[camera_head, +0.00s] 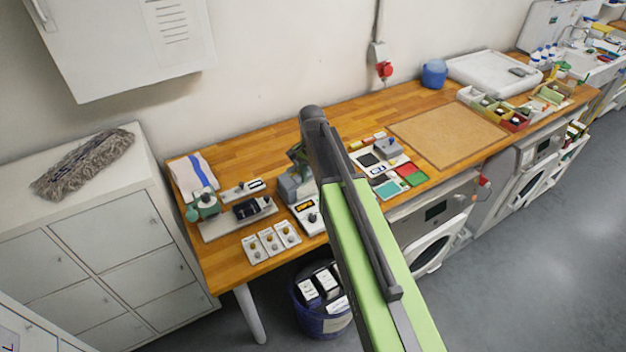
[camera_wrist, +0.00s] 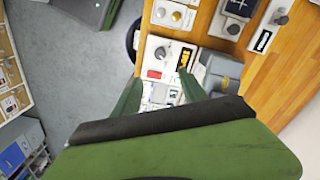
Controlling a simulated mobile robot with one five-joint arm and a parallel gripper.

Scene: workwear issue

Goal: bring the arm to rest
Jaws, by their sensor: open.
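My arm (camera_head: 370,240) reaches up across the middle of the head view, over the wooden worktop (camera_head: 240,145). My gripper (camera_wrist: 156,88) is open in the wrist view, its two green fingers apart with nothing held between them. Beyond the fingertips is a white device with an amber display (camera_wrist: 165,58), which also shows in the head view (camera_head: 308,211). A grey machine (camera_wrist: 222,75) is just right of the right finger. The arm hides part of the worktop in the head view.
Small white knobbed units (camera_head: 271,241) line the worktop's front edge. A dark blue bin (camera_head: 322,321) stands on the floor below. Grey lockers (camera_head: 110,235) are at left, with a mop head (camera_head: 84,164) on top. A brown board (camera_head: 447,133) lies clear at right.

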